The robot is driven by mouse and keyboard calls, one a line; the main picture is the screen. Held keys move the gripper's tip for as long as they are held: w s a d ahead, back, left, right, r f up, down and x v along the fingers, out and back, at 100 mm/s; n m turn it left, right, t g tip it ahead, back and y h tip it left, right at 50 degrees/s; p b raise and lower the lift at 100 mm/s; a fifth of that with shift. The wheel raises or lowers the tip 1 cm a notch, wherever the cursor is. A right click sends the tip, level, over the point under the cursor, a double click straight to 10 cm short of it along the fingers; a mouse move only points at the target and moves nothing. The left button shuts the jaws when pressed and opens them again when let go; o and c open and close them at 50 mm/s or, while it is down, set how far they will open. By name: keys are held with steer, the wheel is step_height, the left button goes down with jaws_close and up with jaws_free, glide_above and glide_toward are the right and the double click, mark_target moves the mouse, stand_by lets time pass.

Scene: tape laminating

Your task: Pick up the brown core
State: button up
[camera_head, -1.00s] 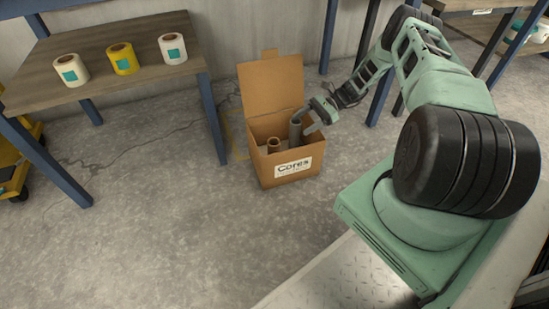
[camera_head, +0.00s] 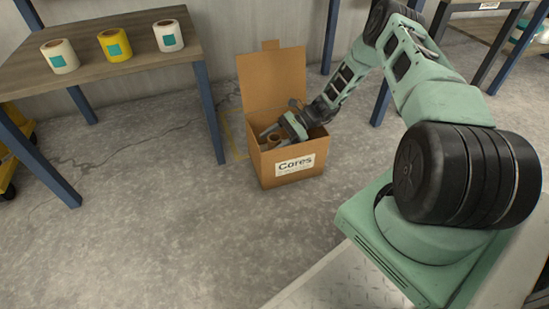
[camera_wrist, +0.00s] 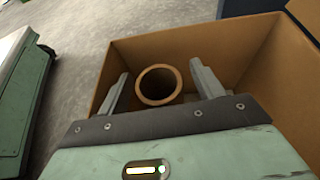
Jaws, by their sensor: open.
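The brown core (camera_wrist: 159,85) is a hollow tube standing in the open cardboard box. In the wrist view its round open end lies between the two fingers of my gripper (camera_wrist: 162,88), with gaps on both sides. My gripper is open. In the head view my gripper (camera_head: 281,132) is down at the box opening, and the core (camera_head: 275,137) shows only in part behind the fingers. The box (camera_head: 293,165) carries a "Cores" label on its front, and its back flap is raised.
A table (camera_head: 100,75) at the left holds a yellow roll (camera_head: 115,45) and two white rolls (camera_head: 60,56) (camera_head: 168,36). The floor in front of the box is clear.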

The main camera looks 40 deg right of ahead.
steer(key=shift+w+a+f, duration=0.1)
steer(key=shift+a+f, duration=0.05)
steer(key=shift+a, duration=0.3)
steer(key=c, duration=1.3)
